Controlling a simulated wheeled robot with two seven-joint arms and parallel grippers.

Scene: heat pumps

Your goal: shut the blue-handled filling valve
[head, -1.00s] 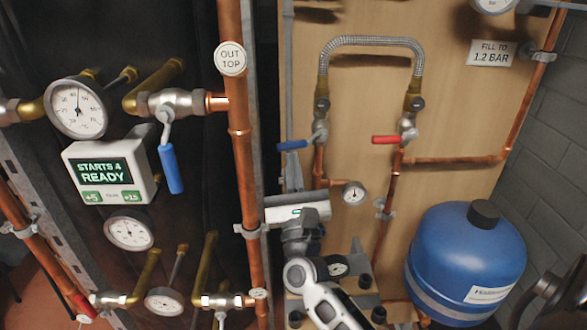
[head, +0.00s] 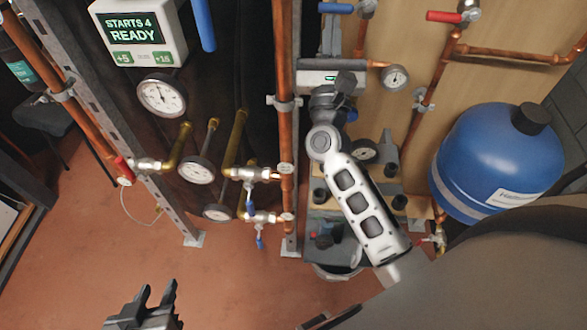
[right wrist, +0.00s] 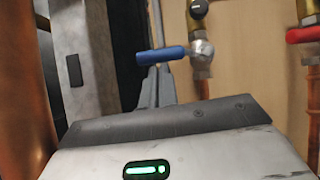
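The blue-handled filling valve shows at the top edge of the head view, partly cut off; its blue handle (head: 336,8) lies level, pointing left from the valve body (head: 367,9). In the right wrist view, the handle (right wrist: 163,56) lies crosswise to the upright copper pipe. My right gripper (head: 331,38) is just below the handle. Its dark fingers (right wrist: 160,84) appear closed together, with nothing seen between them. Their tips reach the handle's lower edge in the picture; I cannot tell if they touch. My left gripper (head: 153,296) is open and empty, low over the floor.
A red-handled valve (head: 455,15) is to the right of the blue one. A small gauge (head: 396,77) sits below them. A copper pipe (head: 285,180) and metal post stand left of my right gripper. The blue tank (head: 490,165) is at right. Open floor (head: 90,250) lies lower left.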

